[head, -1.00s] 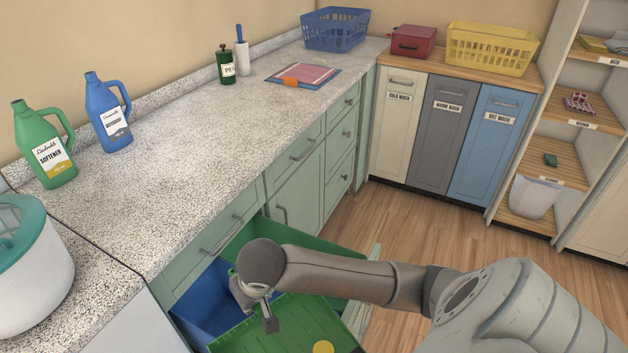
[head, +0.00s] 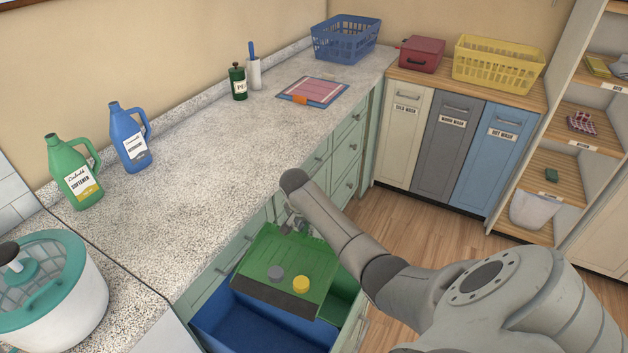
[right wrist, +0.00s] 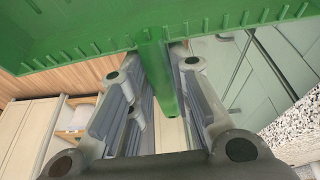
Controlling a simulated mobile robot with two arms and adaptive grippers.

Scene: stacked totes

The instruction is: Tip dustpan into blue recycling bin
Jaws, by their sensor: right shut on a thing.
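My right gripper (head: 297,226) is shut on the handle of the green dustpan (head: 302,262). In the right wrist view, the handle (right wrist: 160,80) runs between the two fingers. The dustpan is above the open drawer, its dark front lip toward me and over the blue bin (head: 250,325). Its exact tilt is hard to tell. A grey disc (head: 276,272) and a yellow disc (head: 301,284) lie on the pan near the lip. The blue bin sits in the drawer, partly hidden by the pan; its visible inside looks empty. My left gripper is not in view.
A green bin (head: 343,304) stands beside the blue one in the drawer, partly hidden. The counter (head: 200,190) borders the drawer on the left, holding a green softener jug (head: 75,178) and a blue detergent jug (head: 130,142). Open floor lies to the right.

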